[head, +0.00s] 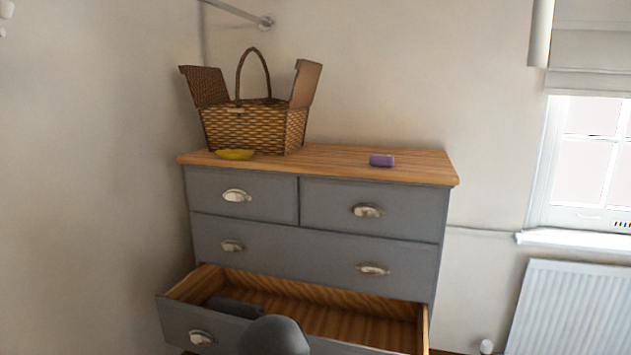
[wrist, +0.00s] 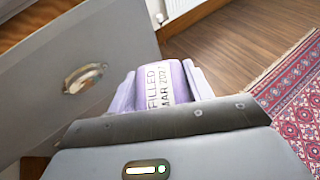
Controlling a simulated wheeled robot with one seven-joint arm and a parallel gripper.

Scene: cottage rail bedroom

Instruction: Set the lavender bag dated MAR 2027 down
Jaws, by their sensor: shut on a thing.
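A lavender bag (wrist: 161,86) with a white label reading "FILLED MAR 202…", its last digit hard to read, sits between the fingers of my gripper (wrist: 163,92) in the wrist view. My gripper is shut on it. It is held close to a grey drawer front, with wooden floor in view beyond. The head view does not show the held bag or the fingers. Another small purple block, perhaps a second bag (head: 382,160), lies on top of the chest of drawers (head: 330,158); no date can be read on it.
The chest's bottom drawer (head: 330,309) is pulled open, with a dark object (head: 236,307) at its left and bare wood to the right. A wicker basket (head: 252,130) with raised lids and a yellow dish (head: 235,154) stand on top. A patterned rug (wrist: 288,100) lies right.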

